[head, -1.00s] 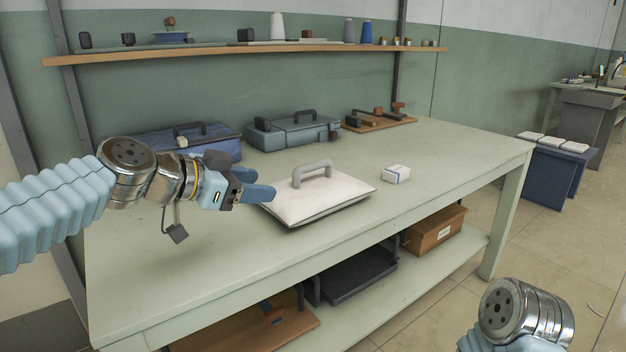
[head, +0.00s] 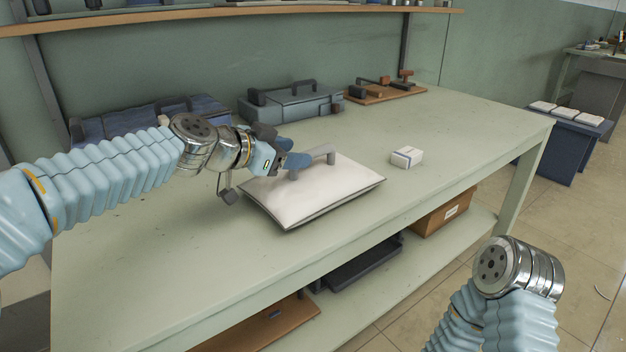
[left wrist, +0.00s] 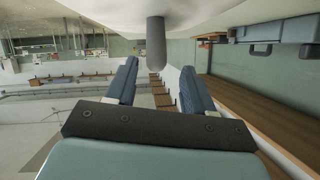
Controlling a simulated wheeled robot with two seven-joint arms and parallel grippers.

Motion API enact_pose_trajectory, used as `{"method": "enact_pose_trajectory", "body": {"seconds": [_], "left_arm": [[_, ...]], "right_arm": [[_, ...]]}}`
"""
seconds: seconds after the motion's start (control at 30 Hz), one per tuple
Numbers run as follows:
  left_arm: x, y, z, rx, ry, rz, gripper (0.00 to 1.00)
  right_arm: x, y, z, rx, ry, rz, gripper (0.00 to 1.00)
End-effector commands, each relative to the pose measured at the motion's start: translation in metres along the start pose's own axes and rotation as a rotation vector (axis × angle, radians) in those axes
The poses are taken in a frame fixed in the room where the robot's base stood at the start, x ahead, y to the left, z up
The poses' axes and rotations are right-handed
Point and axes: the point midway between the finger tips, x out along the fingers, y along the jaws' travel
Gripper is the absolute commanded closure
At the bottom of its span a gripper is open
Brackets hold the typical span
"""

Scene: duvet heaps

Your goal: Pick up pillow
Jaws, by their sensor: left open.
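A white pillow-shaped pad (head: 318,192) with a grey handle (head: 325,151) on top lies flat on the pale green workbench (head: 430,140). My left gripper (head: 297,165) is at the handle's left side, just above the pad, with its fingers pointing right. In the left wrist view the two blue fingers (left wrist: 160,85) are apart. The grey handle post (left wrist: 156,44) stands ahead, at the far end of the gap between them; I cannot tell whether they touch it. The jaws of my right gripper do not show; only part of my right arm is visible at lower right.
A small white box (head: 407,157) sits right of the pad. A blue-grey toolbox (head: 295,107), a dark blue case (head: 150,118) and a wooden tool board (head: 385,92) stand at the back. The lower shelf holds a brown box (head: 443,214). The bench's front left is clear.

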Motion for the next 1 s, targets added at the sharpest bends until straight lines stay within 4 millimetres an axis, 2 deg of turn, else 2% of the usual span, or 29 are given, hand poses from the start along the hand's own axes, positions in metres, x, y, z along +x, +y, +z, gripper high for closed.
{"method": "enact_pose_trajectory", "body": {"seconds": [0.3,0.57,0.9,1.0], "left_arm": [[0.045,0.006,-0.002,-0.001,-0.001,0.003,0.47],[0.049,0.005,0.0,0.0,0.0,0.001,0.47],[0.049,0.006,0.0,0.0,-0.001,0.001,0.98],[0.049,0.006,0.0,0.0,-0.001,0.001,1.0]], "right_arm": [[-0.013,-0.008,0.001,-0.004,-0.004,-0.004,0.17],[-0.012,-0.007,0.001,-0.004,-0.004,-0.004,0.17],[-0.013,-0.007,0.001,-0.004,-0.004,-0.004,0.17],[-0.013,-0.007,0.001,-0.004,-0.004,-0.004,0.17]]}}
